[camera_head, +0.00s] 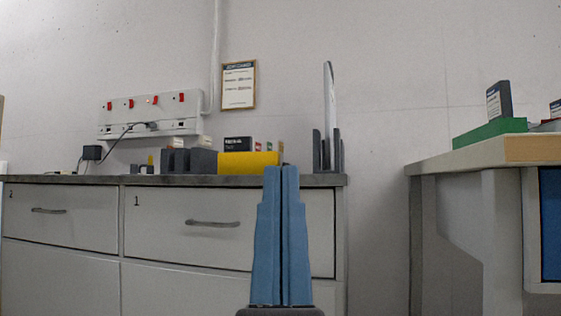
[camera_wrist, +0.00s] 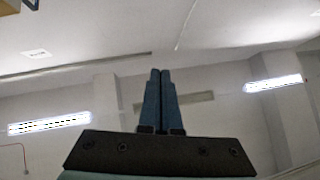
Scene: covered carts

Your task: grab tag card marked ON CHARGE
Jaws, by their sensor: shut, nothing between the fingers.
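My gripper (camera_head: 281,170) points upward in front of the grey cabinet, its two blue fingers closed together and empty. It also shows shut in the wrist view (camera_wrist: 160,75), against the ceiling and walls. No card that I can read as ON CHARGE shows. Small cards with coloured marks (camera_head: 258,147) stand at the yellow block (camera_head: 235,166) on the cabinet top, behind and left of my fingertips. Their print is too small to read. A dark labelled piece (camera_head: 237,143) stands beside them. The wrist view shows no cards.
The grey cabinet (camera_head: 60,217) has numbered drawers. On it are dark grey blocks (camera_head: 190,161) and an upright rack (camera_head: 338,152). A power strip (camera_head: 150,113) and framed notice (camera_head: 238,85) hang behind. A bench (camera_head: 480,152) with a green holder (camera_head: 489,131) stands right, across a gap.

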